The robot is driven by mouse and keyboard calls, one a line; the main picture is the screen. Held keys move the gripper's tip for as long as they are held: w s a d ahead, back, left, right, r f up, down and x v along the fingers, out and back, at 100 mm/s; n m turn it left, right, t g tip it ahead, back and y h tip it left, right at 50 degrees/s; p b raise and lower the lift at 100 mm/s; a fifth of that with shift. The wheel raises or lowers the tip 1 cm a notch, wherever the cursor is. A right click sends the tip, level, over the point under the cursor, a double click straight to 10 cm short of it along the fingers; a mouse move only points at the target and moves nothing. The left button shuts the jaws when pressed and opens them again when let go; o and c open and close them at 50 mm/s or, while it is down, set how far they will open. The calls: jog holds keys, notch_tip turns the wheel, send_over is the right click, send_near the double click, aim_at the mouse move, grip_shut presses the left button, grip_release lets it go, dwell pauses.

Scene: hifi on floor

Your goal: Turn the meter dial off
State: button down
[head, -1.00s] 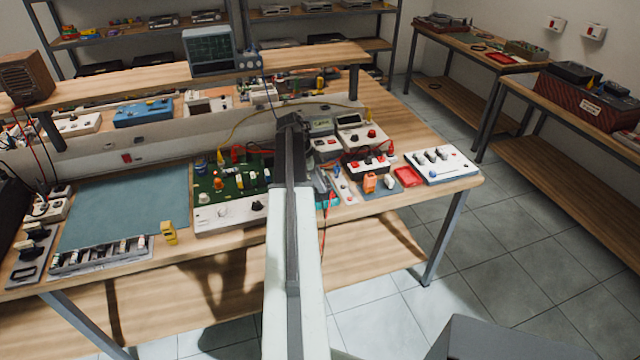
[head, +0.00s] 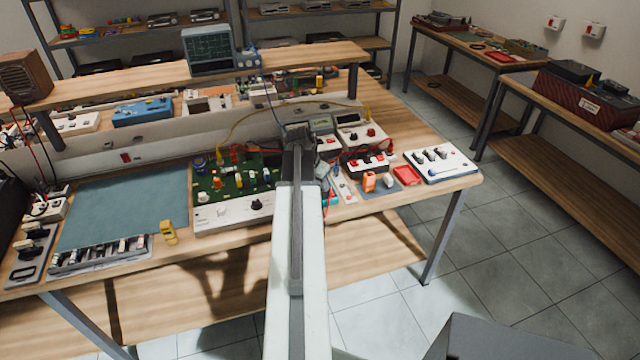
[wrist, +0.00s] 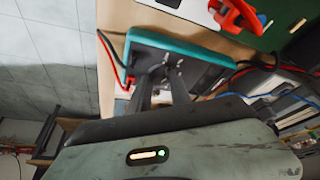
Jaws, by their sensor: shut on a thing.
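The meter (wrist: 208,62) is a dark-faced box with a teal rim, lying on the wooden bench in the wrist view. My gripper (wrist: 168,68) reaches over its face, its two fingers closed on the small grey dial (wrist: 168,62) near the middle. The fingers cover part of the dial, so its pointer setting cannot be read. In the head view my arm hides most of the meter and the gripper; only a bit of teal (head: 330,196) shows to the right of the arm.
A green circuit board (head: 232,182) stands left of my arm. Red and black leads (wrist: 112,62) run beside the meter.

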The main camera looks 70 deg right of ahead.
jog(key=n+t, duration=0.1)
jog(key=n, duration=0.3)
jog(key=shift+s+n+t, duration=0.2)
jog(key=shift+n+t, duration=0.2)
dwell(0.4)
jog(key=c, duration=1.2)
grip_release()
jog(key=p+v, duration=0.7)
jog(key=shift+a+r, duration=0.2)
jog(key=shift+r, duration=0.15)
jog(key=shift+s, duration=0.1)
